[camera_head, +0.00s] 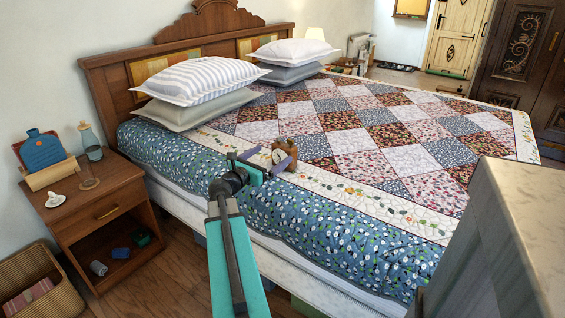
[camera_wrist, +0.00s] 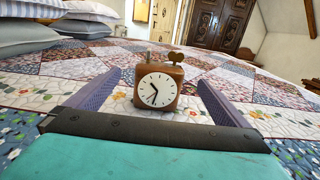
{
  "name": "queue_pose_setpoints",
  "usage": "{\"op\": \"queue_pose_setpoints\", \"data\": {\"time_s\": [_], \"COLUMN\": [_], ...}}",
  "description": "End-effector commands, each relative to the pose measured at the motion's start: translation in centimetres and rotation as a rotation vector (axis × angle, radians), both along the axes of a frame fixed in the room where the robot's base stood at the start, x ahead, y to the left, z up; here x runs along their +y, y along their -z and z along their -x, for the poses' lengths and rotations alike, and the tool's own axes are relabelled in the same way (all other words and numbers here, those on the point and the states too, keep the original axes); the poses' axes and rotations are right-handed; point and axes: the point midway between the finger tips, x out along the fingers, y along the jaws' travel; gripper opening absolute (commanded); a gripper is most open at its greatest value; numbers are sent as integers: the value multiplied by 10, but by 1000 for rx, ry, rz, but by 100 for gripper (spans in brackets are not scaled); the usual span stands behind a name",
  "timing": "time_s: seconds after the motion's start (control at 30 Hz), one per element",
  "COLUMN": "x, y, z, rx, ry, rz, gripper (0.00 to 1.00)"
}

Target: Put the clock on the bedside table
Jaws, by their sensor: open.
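The clock (camera_wrist: 158,87) is a small brown wooden cube with a white face. It stands upright on the patchwork quilt near the bed's edge, and in the head view (camera_head: 284,152) it is just beyond my gripper. My gripper (camera_wrist: 160,92) is open, with one purple finger on each side of the clock and a gap visible at both sides. In the head view my gripper (camera_head: 268,163) partly covers the clock. The bedside table (camera_head: 121,197) is brown wood with a drawer, at the left beside the bed.
On the bedside table are a blue bottle-shaped item on a wooden stand (camera_head: 45,155), a glass bottle (camera_head: 91,142), a glass (camera_head: 87,177) and a small white item (camera_head: 55,199). A wicker basket (camera_head: 40,280) stands on the floor. Pillows (camera_head: 200,80) lie at the headboard.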

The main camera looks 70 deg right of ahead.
Motion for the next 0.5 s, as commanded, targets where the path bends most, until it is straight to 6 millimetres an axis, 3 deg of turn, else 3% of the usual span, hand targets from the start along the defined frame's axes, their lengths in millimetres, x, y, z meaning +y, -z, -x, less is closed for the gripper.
{"op": "queue_pose_setpoints", "data": {"time_s": [0.03,0.5], "x": [2,9], "y": [7,1], "z": [0,-2], "rx": [-2,-1], "ry": [0,-1], "rz": [1,-2], "gripper": [100,100]}}
